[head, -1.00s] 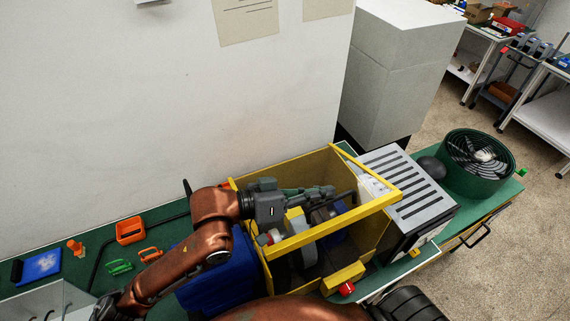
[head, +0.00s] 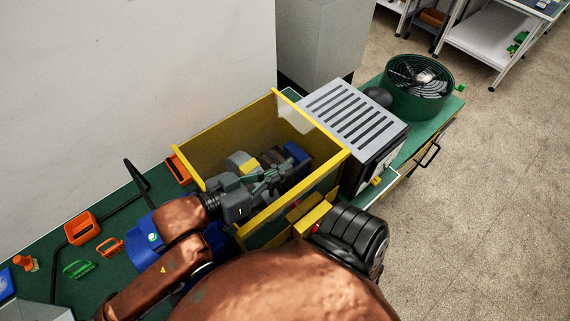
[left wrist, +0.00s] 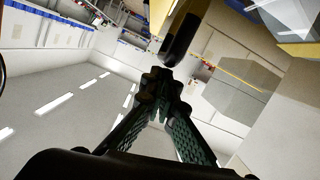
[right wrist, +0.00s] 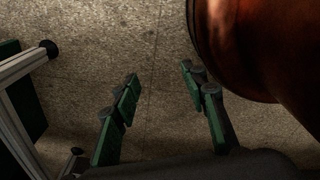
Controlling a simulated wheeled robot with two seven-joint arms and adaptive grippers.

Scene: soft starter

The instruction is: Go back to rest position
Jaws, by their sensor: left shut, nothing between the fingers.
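My left gripper (head: 280,174) is at the open yellow box (head: 216,146), over its near left part in the head view. Its fingers point right and away from me. In the left wrist view its green-padded fingers (left wrist: 161,82) meet at the tips with nothing between them. My right gripper (right wrist: 158,84) shows only in the right wrist view. Its fingers are wide apart and empty, with bare floor behind them. My copper-coloured arm link fills the upper right of that view.
Grey and blue parts (head: 296,153) lie in the box. A slotted grey unit (head: 352,112) and a round green fan (head: 420,84) stand to its right. Orange (head: 82,228) and green (head: 77,269) items lie left on the green bench. Floor (head: 480,190) at right is clear.

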